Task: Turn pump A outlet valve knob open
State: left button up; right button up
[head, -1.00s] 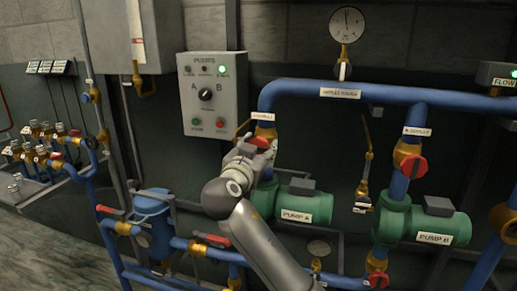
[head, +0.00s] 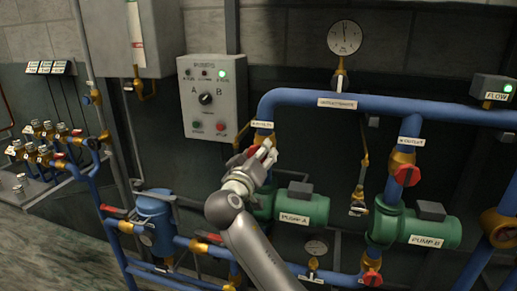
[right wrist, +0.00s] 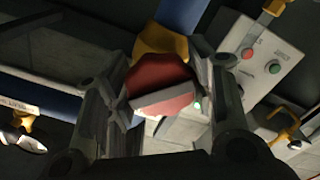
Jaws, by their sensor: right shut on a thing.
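The pump A outlet valve knob is red and sits on a brass valve body on the blue pipe above the green pump A (head: 300,207). In the head view my right gripper (head: 264,158) is at this knob and covers most of it. In the right wrist view the red knob (right wrist: 160,84) lies between the two fingers of my right gripper (right wrist: 163,100), with the brass body (right wrist: 160,42) behind it. The right gripper is shut on the knob. My left gripper is not in view.
Pump B (head: 430,228) with its red outlet knob (head: 407,176) stands to the right. The pump control panel (head: 206,97) is on the wall up left of my gripper. A pressure gauge (head: 344,37) is above the blue header pipe (head: 300,97). A blue strainer tank (head: 155,212) stands lower left.

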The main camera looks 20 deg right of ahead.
jog(key=n+p, duration=0.4)
jog(key=n, duration=0.1)
jog(key=shift+r, duration=0.2)
jog(key=shift+f+n+p, duration=0.15)
jog(key=shift+n+p, duration=1.4)
jog(key=shift+n, duration=0.35)
jog(key=o, duration=1)
jog(key=shift+o, duration=0.2)
jog(key=shift+s+a, duration=0.1)
jog(key=shift+s, duration=0.05)
jog(key=v, duration=1.1)
jog(key=shift+s+a, duration=0.2)
jog(key=shift+s, duration=0.05)
jog(key=shift+f, duration=0.1)
